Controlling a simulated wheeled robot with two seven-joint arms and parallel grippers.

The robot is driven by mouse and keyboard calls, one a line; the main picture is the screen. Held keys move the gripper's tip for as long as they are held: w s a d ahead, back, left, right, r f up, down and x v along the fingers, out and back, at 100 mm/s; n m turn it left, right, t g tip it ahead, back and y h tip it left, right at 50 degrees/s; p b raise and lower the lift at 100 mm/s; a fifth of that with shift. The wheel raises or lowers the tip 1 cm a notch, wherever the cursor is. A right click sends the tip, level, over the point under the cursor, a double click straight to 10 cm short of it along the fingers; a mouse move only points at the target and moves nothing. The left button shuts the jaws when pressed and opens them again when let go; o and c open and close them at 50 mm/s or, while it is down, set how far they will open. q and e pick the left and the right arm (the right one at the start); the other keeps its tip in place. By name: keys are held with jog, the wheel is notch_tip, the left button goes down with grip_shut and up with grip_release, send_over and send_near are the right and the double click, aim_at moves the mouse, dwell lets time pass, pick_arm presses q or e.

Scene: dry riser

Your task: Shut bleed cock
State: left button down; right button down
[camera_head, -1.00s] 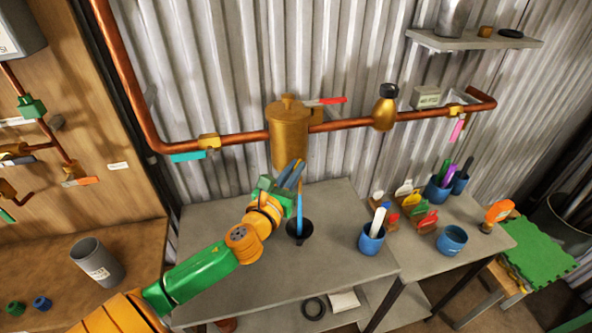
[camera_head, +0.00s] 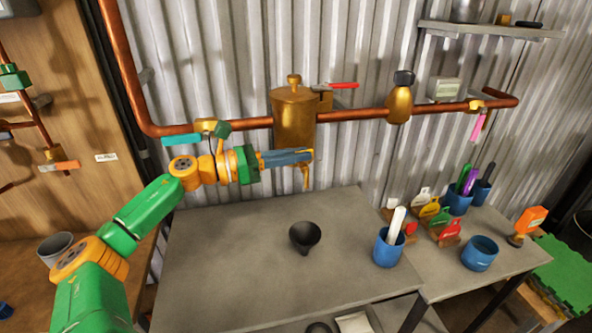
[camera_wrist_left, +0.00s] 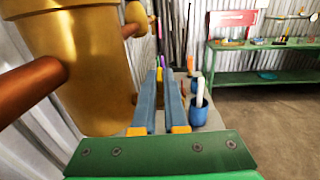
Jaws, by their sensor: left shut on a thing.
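The brass vessel (camera_head: 294,116) sits on the copper pipe, with a small brass outlet, which I take for the bleed cock (camera_head: 305,178), hanging at its lower right. My left gripper (camera_head: 311,155) reaches in from the left in front of the vessel's bottom, its blue-grey fingers at the top of this outlet. The fingers are shut on a small part of the cock, mostly hidden by them. In the left wrist view the fingers (camera_wrist_left: 160,75) pass just right of the vessel (camera_wrist_left: 85,75). A black funnel (camera_head: 305,237) stands on the table below. My right gripper is not in view.
The pipe (camera_head: 350,114) carries a teal-handled valve (camera_head: 182,139), a red lever (camera_head: 343,85) and a pink-handled valve (camera_head: 478,126). Blue cups (camera_head: 387,249) and coloured tags (camera_head: 430,212) stand at the right. The grey table (camera_head: 230,265) is mostly clear.

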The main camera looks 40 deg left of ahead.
pick_arm(q)
jog(key=shift+m+g+h+b, duration=0.5)
jog(key=shift+m+h, duration=0.1)
jog(key=c, duration=1)
grip_release()
jog(key=shift+w, duration=0.2)
jog(key=shift+o, duration=0.2)
jog(key=shift+f, duration=0.1)
jog(key=b+v, duration=0.6)
jog(key=v, duration=0.1)
jog(key=shift+a, duration=0.1)
